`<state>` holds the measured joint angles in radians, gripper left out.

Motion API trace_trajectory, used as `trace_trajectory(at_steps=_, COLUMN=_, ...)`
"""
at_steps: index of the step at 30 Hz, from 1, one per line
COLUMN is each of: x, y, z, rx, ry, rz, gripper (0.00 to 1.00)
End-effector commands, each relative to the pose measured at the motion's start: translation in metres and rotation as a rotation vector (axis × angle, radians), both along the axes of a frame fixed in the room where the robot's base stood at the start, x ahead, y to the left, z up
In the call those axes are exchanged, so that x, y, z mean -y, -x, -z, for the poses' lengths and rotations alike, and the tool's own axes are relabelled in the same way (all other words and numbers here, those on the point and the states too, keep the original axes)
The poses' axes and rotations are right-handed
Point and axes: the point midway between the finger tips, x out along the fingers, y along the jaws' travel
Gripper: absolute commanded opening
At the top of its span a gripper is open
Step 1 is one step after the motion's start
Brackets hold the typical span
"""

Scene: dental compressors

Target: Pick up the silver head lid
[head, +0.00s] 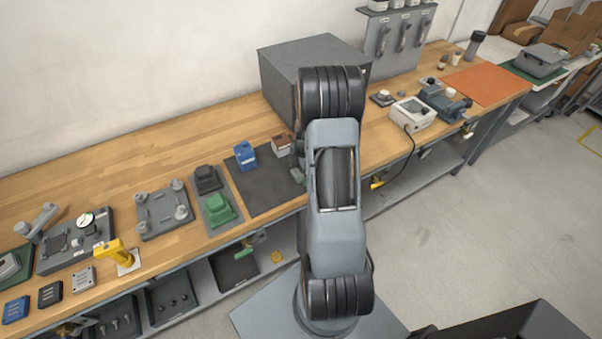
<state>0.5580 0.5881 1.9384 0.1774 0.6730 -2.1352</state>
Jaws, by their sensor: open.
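I cannot pick out the silver head lid with certainty. A dark grey block-shaped part (207,178) sits on a grey tray beside a green part (219,208) of similar shape. A silver-grey plate with raised round corner posts (160,212) lies to their left. My arm rises in the middle of the view and covers part of the bench. My gripper's fingers cannot be made out behind it. A small grey piece shows at the arm's left edge, and I cannot tell what it is.
A dark mat (264,190) holds a blue container (245,156) and a brown box (282,146). A large grey box (285,75) stands behind. A gauge fixture (62,248) and yellow tool (112,252) are at left. The back left of the wooden bench is clear.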

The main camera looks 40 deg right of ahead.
Motion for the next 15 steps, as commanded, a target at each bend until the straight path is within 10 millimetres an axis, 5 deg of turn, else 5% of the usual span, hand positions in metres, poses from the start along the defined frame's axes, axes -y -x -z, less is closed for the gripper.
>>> trace_trajectory(at_steps=2, x=0.0001, y=0.0000, z=-0.0001, rx=0.000, ry=0.000, rz=0.000, gripper=0.92)
trace_trajectory(at_steps=15, x=0.0003, y=-0.0001, z=-0.0005, rx=0.000, ry=0.000, rz=0.000, gripper=0.49)
